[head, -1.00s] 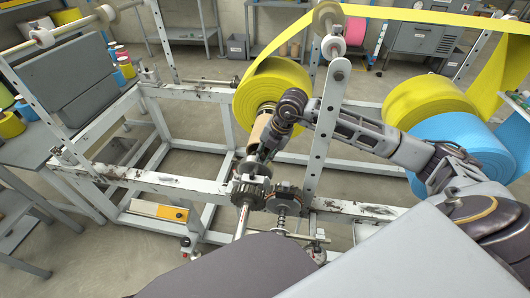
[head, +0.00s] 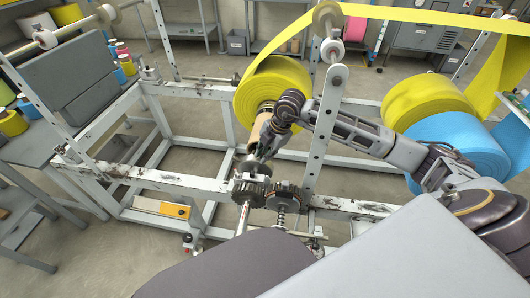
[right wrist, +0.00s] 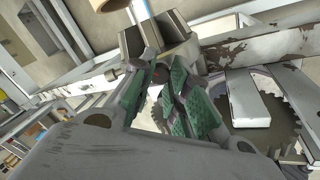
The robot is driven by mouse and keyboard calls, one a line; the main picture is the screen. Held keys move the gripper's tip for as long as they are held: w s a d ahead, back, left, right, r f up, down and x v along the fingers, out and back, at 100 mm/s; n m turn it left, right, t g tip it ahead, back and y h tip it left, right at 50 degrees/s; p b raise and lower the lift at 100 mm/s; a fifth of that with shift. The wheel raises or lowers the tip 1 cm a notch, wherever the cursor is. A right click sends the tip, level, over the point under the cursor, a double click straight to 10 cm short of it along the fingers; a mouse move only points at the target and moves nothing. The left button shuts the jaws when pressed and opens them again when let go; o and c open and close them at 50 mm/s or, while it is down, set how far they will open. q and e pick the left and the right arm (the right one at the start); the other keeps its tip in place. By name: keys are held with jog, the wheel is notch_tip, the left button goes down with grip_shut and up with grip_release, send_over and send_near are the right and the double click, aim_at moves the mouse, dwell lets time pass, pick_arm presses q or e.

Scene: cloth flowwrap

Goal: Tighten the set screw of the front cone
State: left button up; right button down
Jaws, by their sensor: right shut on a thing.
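The front cone (head: 252,166) is a small grey metal piece on the shaft, in front of the yellow roll's brown core (head: 260,128) and behind the dark gear (head: 249,190). My right gripper (head: 259,155) reaches down to it from above right. In the right wrist view its green-padded fingers (right wrist: 160,76) are close together beside a grey metal part. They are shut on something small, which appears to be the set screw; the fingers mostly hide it. My left gripper is not in view.
The yellow roll (head: 275,92) hangs on the shaft behind my gripper. A perforated upright (head: 322,130) stands close to my right forearm. A second gear (head: 284,194) sits beside the first. Yellow (head: 425,100) and blue (head: 450,142) rolls are at right.

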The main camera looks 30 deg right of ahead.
jog(key=c, duration=1.3)
grip_release()
jog(key=shift+c, duration=0.2)
jog(key=v, duration=0.7)
jog(key=shift+r, duration=0.25)
